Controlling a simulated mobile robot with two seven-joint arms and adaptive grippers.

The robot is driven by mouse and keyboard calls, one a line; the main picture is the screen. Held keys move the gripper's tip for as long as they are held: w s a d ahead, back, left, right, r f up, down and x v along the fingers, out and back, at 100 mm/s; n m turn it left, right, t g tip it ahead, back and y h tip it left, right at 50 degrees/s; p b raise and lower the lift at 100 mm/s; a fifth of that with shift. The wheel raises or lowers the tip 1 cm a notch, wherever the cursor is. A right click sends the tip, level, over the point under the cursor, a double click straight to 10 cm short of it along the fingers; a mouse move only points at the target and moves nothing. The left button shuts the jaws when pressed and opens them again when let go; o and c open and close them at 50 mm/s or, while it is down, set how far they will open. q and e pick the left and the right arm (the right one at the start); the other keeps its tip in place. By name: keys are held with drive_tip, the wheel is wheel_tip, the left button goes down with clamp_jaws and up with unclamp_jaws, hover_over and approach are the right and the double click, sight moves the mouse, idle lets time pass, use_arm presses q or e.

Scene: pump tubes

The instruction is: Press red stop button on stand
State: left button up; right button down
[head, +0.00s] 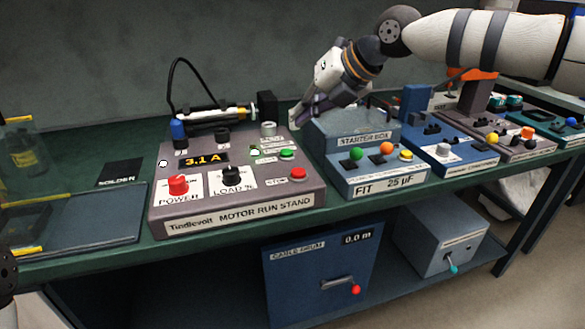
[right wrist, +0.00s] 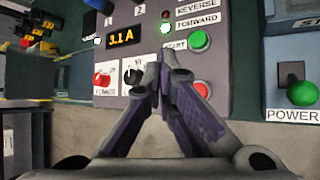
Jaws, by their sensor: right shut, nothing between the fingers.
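The grey motor run stand (head: 240,190) sits on the green bench. Its red stop button (head: 298,174) is at the right front of the panel, below the green start button (head: 287,154). In the right wrist view, the stop button (right wrist: 202,88) shows beside my right finger, which partly covers it; the start button (right wrist: 201,40) is clear above. My right gripper (head: 296,116) is shut and empty, above the stand's back right corner in the head view. Its closed fingertips show in the right wrist view (right wrist: 160,68), left of the stop button. My left gripper is not visible.
The stand carries a red power knob (head: 178,185), a black load knob (head: 231,174) and a display reading 3.1 A (head: 204,159). The blue starter box (head: 365,180) stands close on the right. A black cable loops behind. A solder mat (head: 118,172) lies left.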

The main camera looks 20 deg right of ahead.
drive_tip(key=b, duration=0.1)
hover_over(302, 170)
wheel_tip(302, 170, down, 7)
drive_tip(key=shift+w+f, duration=0.1)
drive_tip(key=shift+f, duration=0.05)
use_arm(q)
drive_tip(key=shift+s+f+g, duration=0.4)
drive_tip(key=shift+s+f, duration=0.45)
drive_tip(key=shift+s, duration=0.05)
use_arm(e)
drive_tip(key=shift+f, duration=0.8)
drive_tip(key=shift+f, duration=0.45)
drive_tip(key=shift+f, duration=0.65)
idle(0.6)
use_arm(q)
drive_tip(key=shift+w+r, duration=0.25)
use_arm(e)
drive_tip(key=shift+r, duration=1.05)
